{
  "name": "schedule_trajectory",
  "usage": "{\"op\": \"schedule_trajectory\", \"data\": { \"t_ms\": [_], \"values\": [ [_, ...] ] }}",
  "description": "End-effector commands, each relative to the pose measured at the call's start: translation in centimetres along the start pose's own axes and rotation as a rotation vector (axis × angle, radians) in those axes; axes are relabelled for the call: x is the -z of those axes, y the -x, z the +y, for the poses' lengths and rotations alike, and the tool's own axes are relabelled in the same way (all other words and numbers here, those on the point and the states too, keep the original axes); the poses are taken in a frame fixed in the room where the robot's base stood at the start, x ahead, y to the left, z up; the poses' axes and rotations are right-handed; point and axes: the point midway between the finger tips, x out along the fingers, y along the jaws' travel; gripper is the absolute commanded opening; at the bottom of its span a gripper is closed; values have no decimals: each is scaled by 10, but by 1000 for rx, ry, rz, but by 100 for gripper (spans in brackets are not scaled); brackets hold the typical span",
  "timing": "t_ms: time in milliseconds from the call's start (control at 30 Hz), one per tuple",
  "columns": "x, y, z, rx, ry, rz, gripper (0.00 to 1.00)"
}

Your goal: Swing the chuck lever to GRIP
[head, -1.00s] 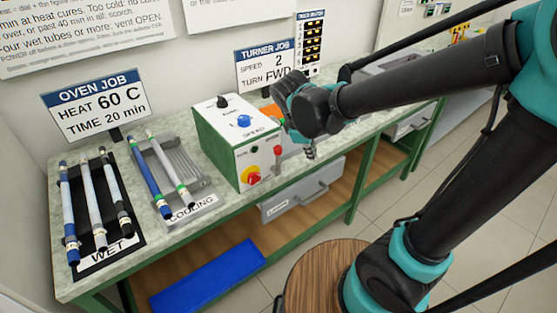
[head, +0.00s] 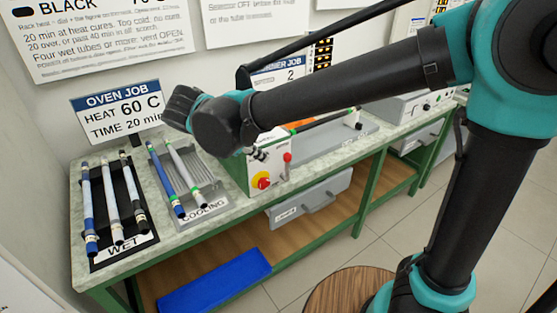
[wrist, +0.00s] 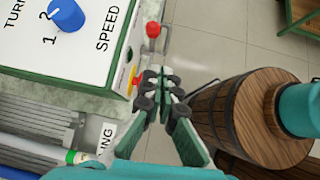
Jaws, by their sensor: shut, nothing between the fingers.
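The chuck lever (head: 287,160) has a red ball on a short metal stem and stands about upright at the front of the turner box (head: 256,180). Its red ball also shows at the top of the wrist view (wrist: 153,29). My gripper (head: 259,154) is in front of the box, just left of the lever in the head view. The GRIP marking is not readable in these frames.
A red and yellow knob (head: 262,181) on the box front is close to my fingers. Rods lie on the WET rack (head: 99,240) and the COOLING rack (head: 215,190) to the left. A drawer (head: 310,200) hangs below the bench; a blue tray (head: 215,280) lies on the lower shelf.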

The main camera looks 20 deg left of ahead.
Motion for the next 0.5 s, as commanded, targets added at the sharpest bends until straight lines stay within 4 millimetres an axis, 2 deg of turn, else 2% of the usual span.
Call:
{"op": "schedule_trajectory", "data": {
  "t_ms": [100, 200, 500],
  "values": [
    [13, 22, 5, -24, 78, -29, 0],
    [19, 33, 6, -34, 116, -44, 0],
    [22, 38, 7, -39, 135, -54, 0]
  ]
}}
